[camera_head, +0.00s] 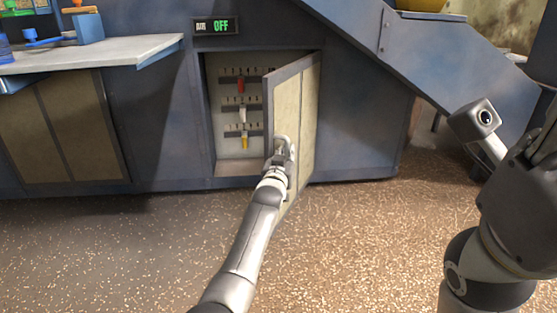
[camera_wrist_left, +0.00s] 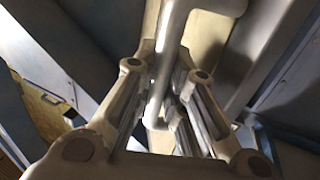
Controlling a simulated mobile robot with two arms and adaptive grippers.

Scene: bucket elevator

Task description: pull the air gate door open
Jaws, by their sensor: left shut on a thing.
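The air gate door (camera_head: 311,105), a beige panel in a dark frame, stands swung well out from its opening in the blue machine. It is hinged at the right of the opening. My left gripper (camera_head: 283,152) is at the door's handle, low on its free side. In the left wrist view, my left gripper (camera_wrist_left: 172,112) is shut on the pale metal bar of the handle (camera_wrist_left: 174,35). Inside the open compartment (camera_head: 210,120) are a red slider (camera_head: 240,86), a white slider (camera_head: 242,113) and a yellow slider (camera_head: 245,141).
A grey counter (camera_head: 120,50) juts out at the left, above another closed beige panel (camera_head: 75,125). A blue chute (camera_head: 400,60) slopes down at the right. The speckled floor (camera_head: 130,245) in front is clear.

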